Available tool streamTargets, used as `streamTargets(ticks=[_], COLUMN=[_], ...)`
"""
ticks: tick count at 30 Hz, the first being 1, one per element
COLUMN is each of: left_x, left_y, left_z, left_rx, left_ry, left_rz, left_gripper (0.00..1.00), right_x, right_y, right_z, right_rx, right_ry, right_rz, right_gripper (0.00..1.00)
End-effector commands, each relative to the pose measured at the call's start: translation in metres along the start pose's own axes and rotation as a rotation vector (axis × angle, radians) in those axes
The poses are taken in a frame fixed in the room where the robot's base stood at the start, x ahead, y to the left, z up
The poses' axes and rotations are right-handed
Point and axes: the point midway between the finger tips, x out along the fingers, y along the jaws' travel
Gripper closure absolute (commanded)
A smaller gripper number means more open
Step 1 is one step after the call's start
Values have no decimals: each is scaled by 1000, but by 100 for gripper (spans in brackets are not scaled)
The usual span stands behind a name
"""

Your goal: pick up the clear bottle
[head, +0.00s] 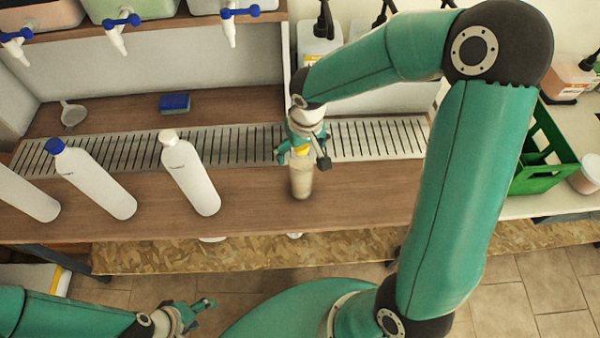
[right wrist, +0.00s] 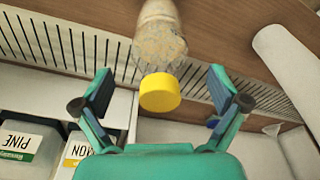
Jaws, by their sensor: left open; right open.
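The clear bottle (head: 301,181) stands on the wooden counter in front of the drain grate, with a yellow cap. In the right wrist view its yellow cap (right wrist: 160,92) lies between the two fingers, and its clear body (right wrist: 160,40) extends beyond them. My right gripper (head: 303,158) is open and above the bottle, around its cap, with a gap on both sides. In the right wrist view the right gripper (right wrist: 160,95) holds nothing. My left gripper (head: 205,305) is open and empty, low at the front, away from the counter.
White bottles stand left of the clear bottle, the nearest with a white cap (head: 190,175), another with a blue cap (head: 95,182). A blue sponge (head: 174,103) and a funnel (head: 73,114) lie behind the grate (head: 240,145). A green crate (head: 543,155) is at right.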

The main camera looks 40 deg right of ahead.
Motion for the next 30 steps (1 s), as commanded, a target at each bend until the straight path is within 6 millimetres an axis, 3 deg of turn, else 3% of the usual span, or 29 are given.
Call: streamTargets(ticks=[6,14,30], left_x=[-4,-4,-4], left_y=[1,1,1], left_z=[0,0,0], left_rx=[0,0,0], left_ry=[0,0,0], left_rz=[0,0,0], left_gripper=[37,37,37], right_x=[28,31,31], right_y=[0,0,0], right_z=[1,0,0], right_rx=[1,0,0], right_ry=[-4,0,0], right_rz=[0,0,0], right_gripper=[3,3,90])
